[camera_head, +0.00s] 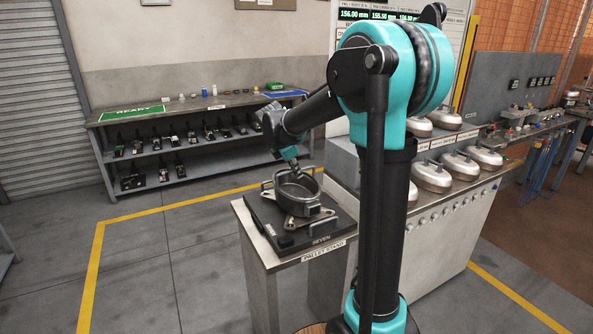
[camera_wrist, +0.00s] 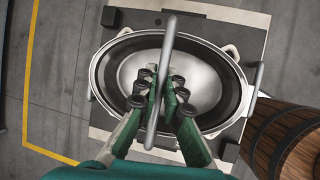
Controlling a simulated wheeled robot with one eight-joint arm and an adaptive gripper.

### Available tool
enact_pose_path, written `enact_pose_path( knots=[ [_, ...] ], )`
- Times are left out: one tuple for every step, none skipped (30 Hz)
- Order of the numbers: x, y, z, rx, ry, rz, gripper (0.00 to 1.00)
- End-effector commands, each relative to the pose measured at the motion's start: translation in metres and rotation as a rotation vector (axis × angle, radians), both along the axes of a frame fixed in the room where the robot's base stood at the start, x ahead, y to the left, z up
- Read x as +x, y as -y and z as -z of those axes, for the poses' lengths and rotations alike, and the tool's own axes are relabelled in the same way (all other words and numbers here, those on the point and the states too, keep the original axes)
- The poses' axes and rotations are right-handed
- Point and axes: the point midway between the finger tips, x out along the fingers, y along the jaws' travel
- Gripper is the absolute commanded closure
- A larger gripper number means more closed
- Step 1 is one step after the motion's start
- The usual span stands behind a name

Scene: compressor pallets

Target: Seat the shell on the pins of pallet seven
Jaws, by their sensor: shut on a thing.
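The shell (camera_head: 297,190) is a dark grey oval housing, open at the top, with lugs around its lower edge and a bail handle across it. It is over the dark plate of pallet seven (camera_head: 319,235), on the pallet stand (camera_head: 322,260). My gripper (camera_head: 294,168) is above the shell. In the wrist view, the green fingers of my gripper (camera_wrist: 156,95) are shut on the handle bar, which crosses the shell's (camera_wrist: 238,92) oval opening. The pins are hidden under the shell. I cannot tell whether the lugs touch the pallet.
A ready shelf (camera_head: 180,115) with several small tools stands at the back left. A grey bench (camera_head: 440,205) with several rounded silver domes (camera_head: 432,175) is at the right. A wooden barrel-like thing (camera_wrist: 285,140) stands close beside the pallet. The floor at the left is clear.

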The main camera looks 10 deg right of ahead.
Motion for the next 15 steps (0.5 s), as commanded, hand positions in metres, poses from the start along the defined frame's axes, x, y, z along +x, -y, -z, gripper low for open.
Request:
enact_pose_path(
  knots=[
    [0.0005,0.0002,0.0002,-0.001,0.001,0.0,1.0],
    [0.0006,0.0001,0.0008,-0.001,0.001,0.0,1.0],
    [0.0006,0.0001,0.0014,-0.001,0.001,0.0,1.0],
    [0.0006,0.0002,0.002,-0.001,0.001,0.0,1.0],
    [0.0006,0.0002,0.0026,-0.001,0.001,0.0,1.0],
    [0.0006,0.0001,0.0032,-0.001,0.001,0.0,1.0],
    [0.0006,0.0001,0.0038,-0.001,0.001,0.0,1.0],
    [0.0006,0.0001,0.0044,-0.001,0.001,0.0,1.0],
    [0.0006,0.0002,0.0052,-0.001,0.001,0.0,1.0],
    [0.0005,0.0001,0.0058,-0.001,0.001,0.0,1.0],
    [0.0006,0.0002,0.0063,-0.001,0.001,0.0,1.0],
    [0.0005,0.0002,0.007,-0.001,0.001,0.0,1.0],
    [0.0006,0.0002,0.0076,-0.001,0.001,0.0,1.0],
    [0.0006,0.0002,0.008,-0.001,0.001,0.0,1.0],
    [0.0005,0.0002,0.0087,-0.001,0.001,0.0,1.0]
  ],
)
